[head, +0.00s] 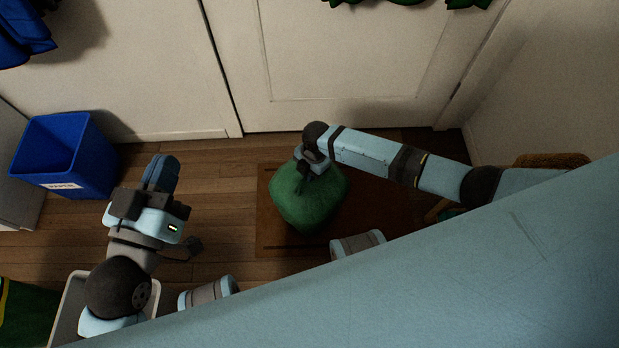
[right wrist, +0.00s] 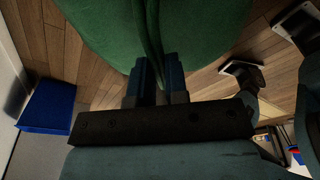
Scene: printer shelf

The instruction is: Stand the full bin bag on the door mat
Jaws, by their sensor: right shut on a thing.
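The full bin bag (head: 308,203) is green and bulging, and it appears over the left part of the brown door mat (head: 390,215). My right gripper (head: 312,164) is shut on the bag's gathered top from above. In the right wrist view the bag (right wrist: 105,28) fills the top, with its pinched neck between the two fingers (right wrist: 154,82). Whether the bag's base touches the mat or hangs just above it is hidden. My left gripper (head: 162,172) is away to the left, above the wooden floor, apart from the bag; its finger gap is unclear.
A blue paper bin (head: 85,160) stands against the wall at the left. A white door (head: 340,60) is behind the mat. A pale open bin (head: 68,310) is at the lower left under my left arm. Bare wooden floor (head: 225,180) lies between the blue bin and the mat.

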